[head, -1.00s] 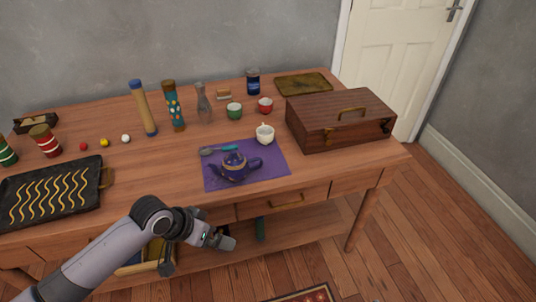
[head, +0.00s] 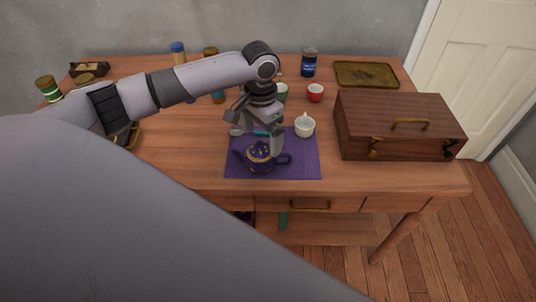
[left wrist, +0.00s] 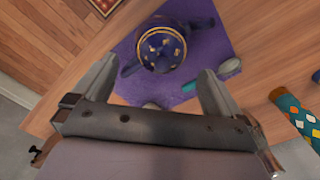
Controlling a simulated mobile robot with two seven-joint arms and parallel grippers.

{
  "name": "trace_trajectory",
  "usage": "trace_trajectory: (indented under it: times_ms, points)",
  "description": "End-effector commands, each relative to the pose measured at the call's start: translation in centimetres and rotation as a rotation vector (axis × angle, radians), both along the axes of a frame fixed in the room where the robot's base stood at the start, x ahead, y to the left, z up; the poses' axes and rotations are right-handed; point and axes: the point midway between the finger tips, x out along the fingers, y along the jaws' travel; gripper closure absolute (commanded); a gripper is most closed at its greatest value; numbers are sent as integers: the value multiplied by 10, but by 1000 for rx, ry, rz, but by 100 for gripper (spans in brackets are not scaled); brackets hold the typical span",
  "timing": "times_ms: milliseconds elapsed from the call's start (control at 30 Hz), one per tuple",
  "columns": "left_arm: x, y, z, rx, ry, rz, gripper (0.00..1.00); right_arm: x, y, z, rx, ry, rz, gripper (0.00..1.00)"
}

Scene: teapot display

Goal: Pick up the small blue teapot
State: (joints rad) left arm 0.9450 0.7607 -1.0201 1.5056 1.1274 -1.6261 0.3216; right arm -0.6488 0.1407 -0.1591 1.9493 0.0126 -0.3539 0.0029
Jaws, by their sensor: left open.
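The small dark blue teapot (head: 260,158) with gold trim stands upright on a purple mat (head: 305,168) near the table's front edge. Its spout points left and its handle right. My left gripper (head: 258,138) points down over the mat, just behind the teapot, open with nothing between its fingers. In the left wrist view, the teapot (left wrist: 163,46) lies beyond the two spread fingertips (left wrist: 160,72), apart from them as far as I can tell. My right gripper is not in view.
A teal-handled utensil (left wrist: 205,82) lies on the mat. A wooden box (head: 398,125) stands at right. A red cup (head: 315,93) and a blue jar (head: 309,62) stand behind. My arm hides much of the left side.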

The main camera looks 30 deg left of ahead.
Motion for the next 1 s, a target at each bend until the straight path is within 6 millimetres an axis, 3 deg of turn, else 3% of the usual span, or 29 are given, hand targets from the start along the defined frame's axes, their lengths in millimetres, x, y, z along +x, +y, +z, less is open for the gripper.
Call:
trace_trajectory:
  times_ms: [333, 667, 833, 1000]
  points:
    - [-3, 3, -49, 0, -1, -2, 0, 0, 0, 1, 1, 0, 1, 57]
    - [-3, 3, -56, -1, -3, -3, 0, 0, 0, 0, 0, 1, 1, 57]
    - [-3, 3, -55, -1, -3, -3, 53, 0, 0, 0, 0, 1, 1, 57]
    - [-3, 3, -55, -1, -4, -3, 54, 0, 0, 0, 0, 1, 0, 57]
